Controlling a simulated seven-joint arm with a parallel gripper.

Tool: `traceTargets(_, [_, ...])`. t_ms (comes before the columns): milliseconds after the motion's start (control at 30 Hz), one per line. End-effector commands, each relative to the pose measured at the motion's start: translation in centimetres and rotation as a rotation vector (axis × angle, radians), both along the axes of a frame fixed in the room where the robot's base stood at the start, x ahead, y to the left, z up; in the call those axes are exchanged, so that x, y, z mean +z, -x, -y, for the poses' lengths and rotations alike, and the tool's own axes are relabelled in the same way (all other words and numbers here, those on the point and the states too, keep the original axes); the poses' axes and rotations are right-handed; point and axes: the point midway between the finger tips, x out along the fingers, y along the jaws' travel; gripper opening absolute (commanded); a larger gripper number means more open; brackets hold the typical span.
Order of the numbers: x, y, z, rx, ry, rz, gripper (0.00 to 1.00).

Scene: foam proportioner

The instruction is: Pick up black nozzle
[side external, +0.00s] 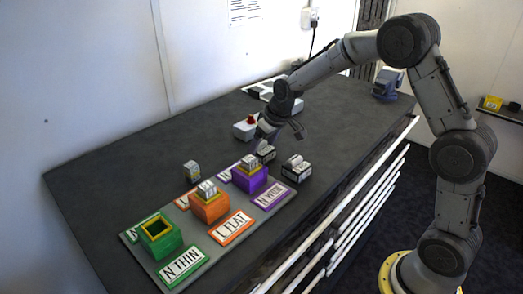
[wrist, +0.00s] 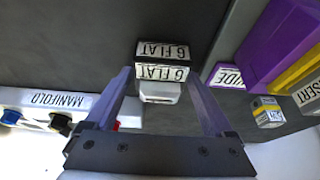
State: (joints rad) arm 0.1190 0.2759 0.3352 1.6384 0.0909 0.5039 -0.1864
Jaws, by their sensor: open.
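A black block with white "G FLAT" labels and a pale lower end (wrist: 162,72) lies on the dark bench and is centred between my finger tips in the wrist view. I take it as the black nozzle. My gripper (wrist: 160,85) is open, with one finger on each side of the block; whether they touch it is unclear. In the side view my gripper (side external: 268,137) is low over the bench, just behind a small black and white block (side external: 266,152). A similar black block with white labels (side external: 296,168) lies to its right, apart from the gripper.
A board (side external: 200,266) carries a green box (side external: 160,238), an orange box (side external: 210,209) and a purple box (side external: 249,181). A small yellow-labelled block (side external: 192,171) stands behind it. A white manifold (wrist: 50,102) is at left in the wrist view. The front-left bench is clear.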

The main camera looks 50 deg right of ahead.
Motion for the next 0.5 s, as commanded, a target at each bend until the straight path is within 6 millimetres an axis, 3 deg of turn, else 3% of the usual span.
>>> traceTargets(200, [-0.05, -0.05, -0.02, 0.0, 0.0, 0.001, 0.88])
traceTargets(500, [-0.02, -0.04, -0.02, 0.0, 0.0, 0.001, 0.34])
